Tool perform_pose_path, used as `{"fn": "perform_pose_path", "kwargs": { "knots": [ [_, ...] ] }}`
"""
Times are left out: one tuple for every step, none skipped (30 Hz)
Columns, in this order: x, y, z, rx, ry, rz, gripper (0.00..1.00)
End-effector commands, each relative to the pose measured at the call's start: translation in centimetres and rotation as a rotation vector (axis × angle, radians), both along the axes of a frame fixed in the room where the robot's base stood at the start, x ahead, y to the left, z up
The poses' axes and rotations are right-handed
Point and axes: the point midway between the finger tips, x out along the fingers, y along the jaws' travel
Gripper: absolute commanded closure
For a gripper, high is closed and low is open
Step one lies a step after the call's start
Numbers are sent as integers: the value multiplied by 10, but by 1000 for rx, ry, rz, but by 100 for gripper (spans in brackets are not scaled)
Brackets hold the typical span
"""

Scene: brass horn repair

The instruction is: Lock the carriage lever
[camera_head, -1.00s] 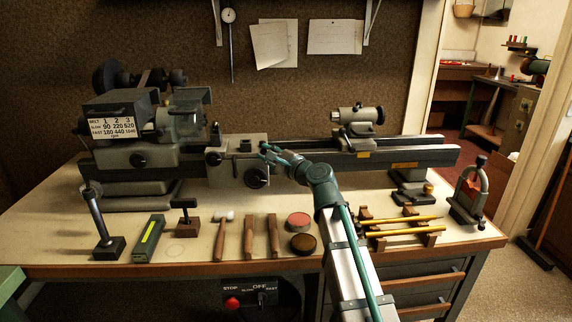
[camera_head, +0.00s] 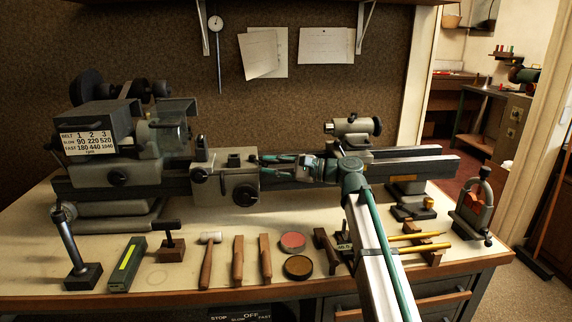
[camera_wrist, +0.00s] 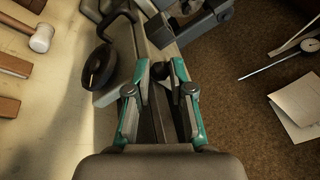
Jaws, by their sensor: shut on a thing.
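The lathe carriage (camera_head: 225,180) is a grey block on the dark bed, with a black handwheel (camera_head: 246,195) on its front. My gripper (camera_head: 264,161), with teal fingers, is at the carriage's right end, just above the bed. In the wrist view my gripper (camera_wrist: 163,73) has its fingertips close together around a small dark piece (camera_wrist: 161,71), which I take to be the carriage lever. The fingers hide most of it, so its angle cannot be told. The handwheel (camera_wrist: 97,68) is left of the fingers in the wrist view.
The headstock (camera_head: 110,150) stands left and the tailstock (camera_head: 352,132) right on the bed. A mallet (camera_head: 208,255), wooden tools, round tins (camera_head: 298,267) and a rack with brass rods (camera_head: 415,236) lie along the bench front, below my arm. A wall board is behind.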

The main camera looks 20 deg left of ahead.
Motion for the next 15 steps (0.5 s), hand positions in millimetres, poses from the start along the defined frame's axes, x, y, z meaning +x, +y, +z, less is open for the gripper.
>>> {"fn": "perform_pose_path", "kwargs": {
  "knots": [
    [0,2,0,0,0,6,100],
    [0,2,0,1,0,8,100],
    [0,3,0,0,0,11,100],
    [-1,3,0,0,0,11,100],
    [-1,3,0,1,0,12,100],
    [-1,3,0,1,0,12,100],
    [-1,3,0,1,0,12,100],
    [-1,3,0,0,0,11,100],
    [-1,3,0,0,0,11,100],
    [-1,3,0,0,0,11,100],
    [-1,3,0,0,0,11,100],
    [-1,3,0,1,0,10,100],
    [-1,3,0,1,0,10,73],
    [-1,3,0,1,0,10,68],
    [-1,3,0,1,0,10,62]
  ]
}}
